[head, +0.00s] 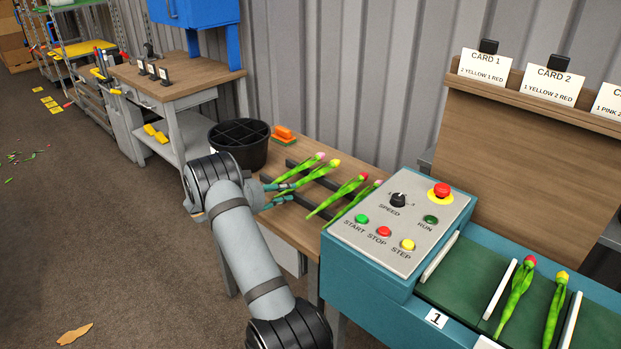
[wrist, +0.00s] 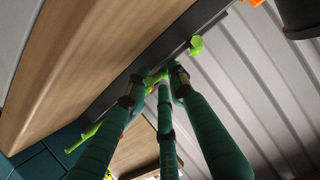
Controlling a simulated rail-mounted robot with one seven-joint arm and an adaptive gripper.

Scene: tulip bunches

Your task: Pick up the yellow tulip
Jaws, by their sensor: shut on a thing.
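The yellow tulip (head: 320,172) lies at a slant over the dark rails on the wooden table in the head view, its yellow head to the upper right. My gripper (head: 283,192) is at its lower stem end, with green fingers around it. In the wrist view my gripper (wrist: 158,82) has its fingers closed together on a bright green stem (wrist: 155,77); the flower head is hidden there. A pink tulip (head: 302,168) lies close beside the yellow one, on its far side. A red tulip (head: 340,194) lies on its near side.
A black divided bucket (head: 238,153) and an orange object (head: 284,133) stand behind my gripper. The teal conveyor with its control panel (head: 398,232) is at right. On its belt lie another red tulip (head: 516,292) and another yellow tulip (head: 555,312) between white dividers.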

